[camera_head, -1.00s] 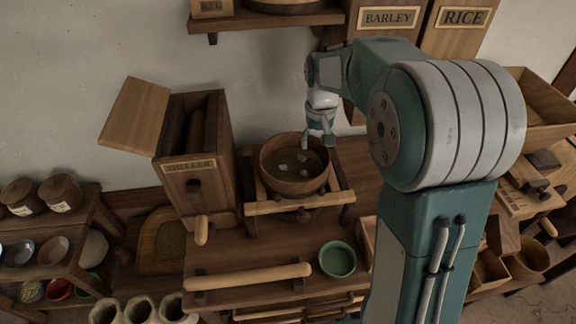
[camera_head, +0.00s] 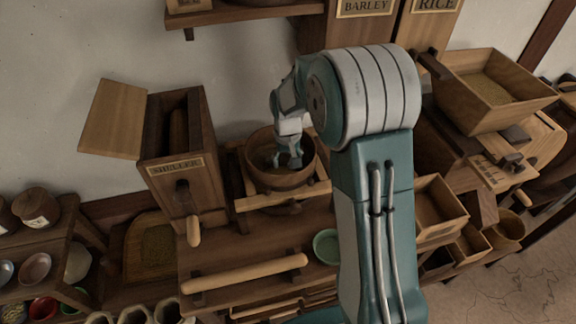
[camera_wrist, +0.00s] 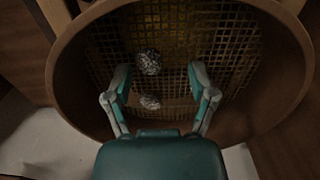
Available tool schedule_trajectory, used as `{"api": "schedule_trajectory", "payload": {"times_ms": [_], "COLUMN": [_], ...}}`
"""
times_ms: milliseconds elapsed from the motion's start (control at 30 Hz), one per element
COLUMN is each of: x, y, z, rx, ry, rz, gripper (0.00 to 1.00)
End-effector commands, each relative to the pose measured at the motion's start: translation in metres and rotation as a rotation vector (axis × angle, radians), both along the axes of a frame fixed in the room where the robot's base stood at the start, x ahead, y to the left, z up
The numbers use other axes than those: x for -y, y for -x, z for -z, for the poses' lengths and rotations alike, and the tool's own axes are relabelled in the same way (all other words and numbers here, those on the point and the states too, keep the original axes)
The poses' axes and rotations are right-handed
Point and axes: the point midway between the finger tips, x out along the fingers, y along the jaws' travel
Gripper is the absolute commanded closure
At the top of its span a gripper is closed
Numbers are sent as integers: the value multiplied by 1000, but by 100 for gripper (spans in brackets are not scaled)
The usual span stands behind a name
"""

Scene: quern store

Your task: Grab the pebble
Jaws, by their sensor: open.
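Two grey speckled pebbles show in the wrist view on the mesh floor of a round wooden sieve. One pebble (camera_wrist: 149,62) lies farther off, just beyond the fingertips and left of centre between them. The other pebble (camera_wrist: 150,102) lies nearer, between the two fingers. My gripper (camera_wrist: 160,78) is open and empty, with its fingers reaching into the sieve (camera_wrist: 75,55). In the head view my gripper (camera_head: 290,160) is inside the sieve (camera_head: 283,180), and it hides most of the sieve's inside.
The sieve sits on a wooden frame (camera_head: 262,201) on the bench. A sheller box (camera_head: 176,164) with a handle stands close on the left. A green bowl (camera_head: 327,245) stands in front, beside my arm. A grain hopper (camera_head: 490,90) is at right.

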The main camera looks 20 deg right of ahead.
Motion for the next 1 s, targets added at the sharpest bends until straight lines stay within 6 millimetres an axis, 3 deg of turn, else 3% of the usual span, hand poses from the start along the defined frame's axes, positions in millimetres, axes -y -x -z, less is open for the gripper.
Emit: {"api": "schedule_trajectory", "payload": {"times_ms": [300, 400, 500, 1000], "x": [3, 1, 0, 2], "y": [0, 0, 0, 0], "z": [7, 7, 7, 0], "rx": [1, 1, 1, 2], "ry": [-2, 0, 0, -1], "rz": [2, 2, 2, 2], "gripper": [27, 66, 91, 92]}}
